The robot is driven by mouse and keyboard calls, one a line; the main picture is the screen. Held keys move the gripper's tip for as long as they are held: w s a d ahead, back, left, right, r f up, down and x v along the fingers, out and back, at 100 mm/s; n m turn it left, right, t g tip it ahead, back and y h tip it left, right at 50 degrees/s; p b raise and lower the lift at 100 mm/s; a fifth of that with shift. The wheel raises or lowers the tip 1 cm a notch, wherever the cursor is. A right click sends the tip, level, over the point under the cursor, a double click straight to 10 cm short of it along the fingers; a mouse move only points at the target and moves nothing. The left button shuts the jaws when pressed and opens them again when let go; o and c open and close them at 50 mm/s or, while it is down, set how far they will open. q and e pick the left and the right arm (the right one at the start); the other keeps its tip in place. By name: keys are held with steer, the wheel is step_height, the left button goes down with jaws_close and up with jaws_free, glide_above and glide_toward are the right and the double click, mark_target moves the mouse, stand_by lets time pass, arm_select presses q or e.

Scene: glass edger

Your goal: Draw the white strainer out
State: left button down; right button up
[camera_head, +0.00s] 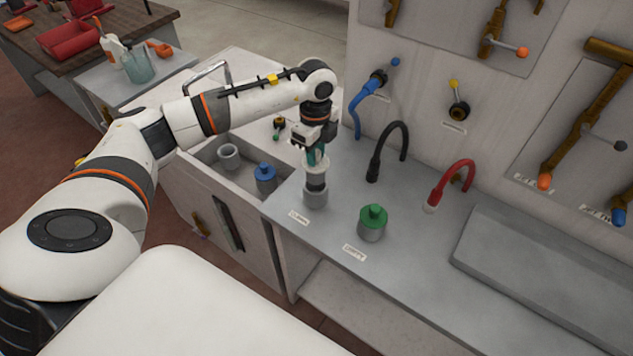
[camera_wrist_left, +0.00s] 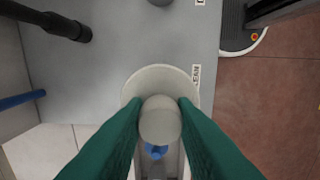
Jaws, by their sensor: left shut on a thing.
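My left gripper (camera_head: 316,154) points down at the counter and is shut on the white strainer (camera_head: 317,167). The strainer has a pale top and a dark section below it. It stands upright over a grey cylindrical housing (camera_head: 315,194) on the counter. I cannot tell whether its lower end is still inside the housing. In the left wrist view, the green fingertips (camera_wrist_left: 160,112) close on the strainer's round grey knob (camera_wrist_left: 160,122), with a white rim (camera_wrist_left: 150,75) around it. My right gripper is not in view.
A grey pot with a green lid (camera_head: 373,220) stands on the counter (camera_head: 335,232). An open sink or drawer to the left holds a blue-capped pot (camera_head: 265,177) and a grey cup (camera_head: 229,157). Black (camera_head: 388,150) and red (camera_head: 452,182) hoses rise behind.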

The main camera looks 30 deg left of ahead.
arm_select(q)
steer(key=shift+r, duration=0.3)
steer(key=shift+r+p, duration=1.45)
steer(key=shift+r, duration=0.65)
steer(key=shift+f, duration=0.1)
